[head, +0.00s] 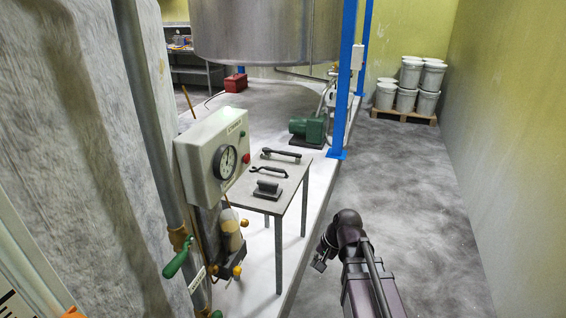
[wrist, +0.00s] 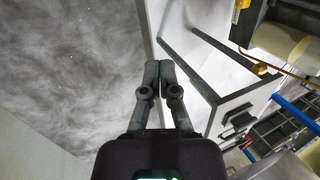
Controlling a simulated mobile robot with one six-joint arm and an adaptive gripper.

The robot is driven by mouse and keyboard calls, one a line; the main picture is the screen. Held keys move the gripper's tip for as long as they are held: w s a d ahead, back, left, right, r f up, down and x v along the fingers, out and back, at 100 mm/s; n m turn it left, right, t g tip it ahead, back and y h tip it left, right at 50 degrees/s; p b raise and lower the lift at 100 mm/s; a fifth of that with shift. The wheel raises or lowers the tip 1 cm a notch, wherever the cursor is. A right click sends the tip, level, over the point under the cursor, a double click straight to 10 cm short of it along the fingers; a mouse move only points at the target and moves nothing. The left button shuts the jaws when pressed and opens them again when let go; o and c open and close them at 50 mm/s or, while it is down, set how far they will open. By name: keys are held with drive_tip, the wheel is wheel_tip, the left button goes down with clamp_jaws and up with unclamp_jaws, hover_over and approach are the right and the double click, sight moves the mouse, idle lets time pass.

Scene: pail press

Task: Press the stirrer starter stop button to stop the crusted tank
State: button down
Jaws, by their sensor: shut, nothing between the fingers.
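A pale box (head: 193,160) with a round dial gauge (head: 225,161) stands at left centre in the head view. Its right side carries a red button (head: 246,158) and a small green part (head: 242,134); its labels are too small to read, so I cannot tell if it is the stirrer starter. A large steel tank (head: 265,35) is at the top; its inside is hidden. My gripper (head: 320,264) is to the right of and apart from the box, near the floor platform's edge. In the wrist view my gripper (wrist: 159,66) is shut and empty; no button shows there.
A small metal table (head: 258,203) with hand tools stands beside the box. A green motor (head: 307,129) and a blue post (head: 346,80) are behind it. A green-handled valve (head: 176,264) is at lower left. White pails (head: 411,75) stand far right; floor before them is clear.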

drive_tip(key=w+a+r+m+t+y+p, duration=0.2)
drive_tip(key=w+a+r+m+y+p, duration=0.1)
drive_tip(key=w+a+r+m+y, duration=0.6)
drive_tip(key=m+t+y+p, duration=0.2)
drive_tip(key=m+t+y, duration=0.15)
drive_tip(key=m, duration=0.55)
approach(249, 159)
drive_tip(key=d, duration=0.1)
drive_tip(key=shift+d, duration=0.1)
drive_tip(key=shift+x, duration=4.2)
drive_tip(key=shift+s, duration=0.1)
